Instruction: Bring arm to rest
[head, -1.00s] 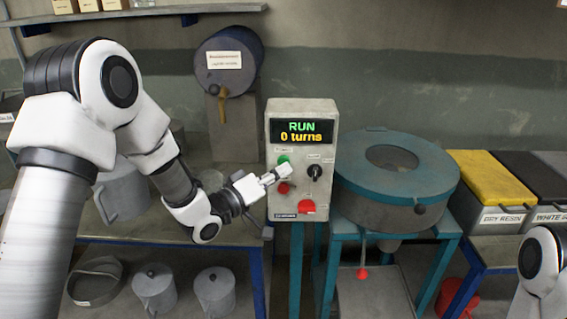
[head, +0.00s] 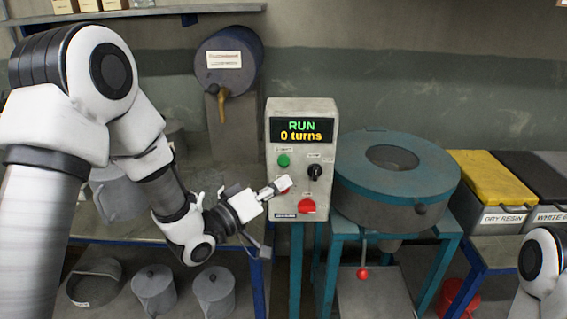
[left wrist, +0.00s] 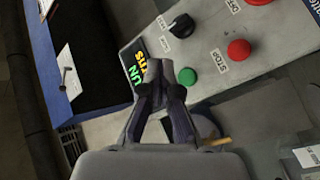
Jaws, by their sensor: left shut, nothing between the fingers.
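My left gripper (head: 282,186) is shut and empty. In the head view its tip is in front of the grey control box (head: 301,107), over the red stop button, below the green button (head: 284,160). I cannot tell whether it touches the box. The display (head: 301,130) reads "RUN" and "0 turns". In the left wrist view the closed fingers (left wrist: 160,92) show near the display, the green button (left wrist: 187,77) and the red stop button (left wrist: 239,50). My right arm shows only as a white link at the lower right; its gripper is out of view.
A round teal machine (head: 395,175) on a teal stand is right of the box. A yellow-lidded bin (head: 489,180) labelled "DRY RESIN" and a dark-lidded bin stand farther right. Left are a bench with grey pots and a grey drum (head: 228,62). Lidded pots (head: 154,289) sit on the lower shelf.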

